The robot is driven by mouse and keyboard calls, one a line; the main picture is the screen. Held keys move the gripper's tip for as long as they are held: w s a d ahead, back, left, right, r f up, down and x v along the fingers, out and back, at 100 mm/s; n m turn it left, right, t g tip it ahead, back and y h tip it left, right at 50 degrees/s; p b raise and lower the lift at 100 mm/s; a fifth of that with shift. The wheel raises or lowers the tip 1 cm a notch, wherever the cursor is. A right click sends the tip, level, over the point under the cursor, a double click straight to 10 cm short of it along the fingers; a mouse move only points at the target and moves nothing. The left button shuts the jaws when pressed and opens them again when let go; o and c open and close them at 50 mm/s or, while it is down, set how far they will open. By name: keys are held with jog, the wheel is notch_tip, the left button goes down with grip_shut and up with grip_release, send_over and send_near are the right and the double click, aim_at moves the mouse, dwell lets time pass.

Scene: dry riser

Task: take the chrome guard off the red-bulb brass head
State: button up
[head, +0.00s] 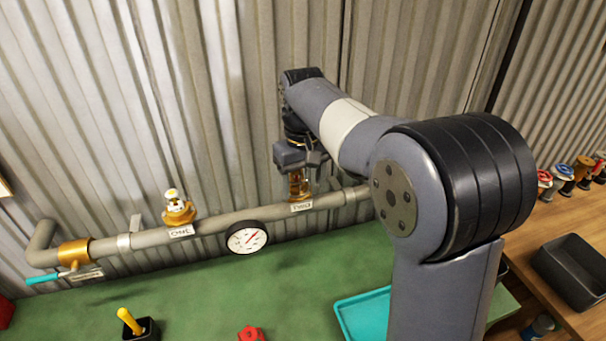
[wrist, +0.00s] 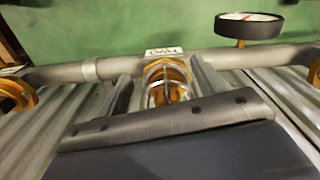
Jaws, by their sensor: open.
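Another brass head (head: 178,214), tagged ONE, carries a pale top farther left.
A round gauge (head: 247,237) sits on the pipe between the two heads. A teal-handled valve (head: 72,256) is at the left. The green bench holds a teal tray (head: 362,316), a red knob (head: 251,334) and a black cup (head: 141,329). Corrugated wall stands close behind.

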jog(key=shift+c, duration=0.2)
grip_shut()
dwell(0.5)
dwell(0.3)
jog(key=shift+r, duration=0.1)
jog(key=shift+r+p, duration=2.75)
jog(key=shift+r, duration=1.35)
jog(key=shift+r, duration=0.15)
jog(key=shift+r, duration=1.9)
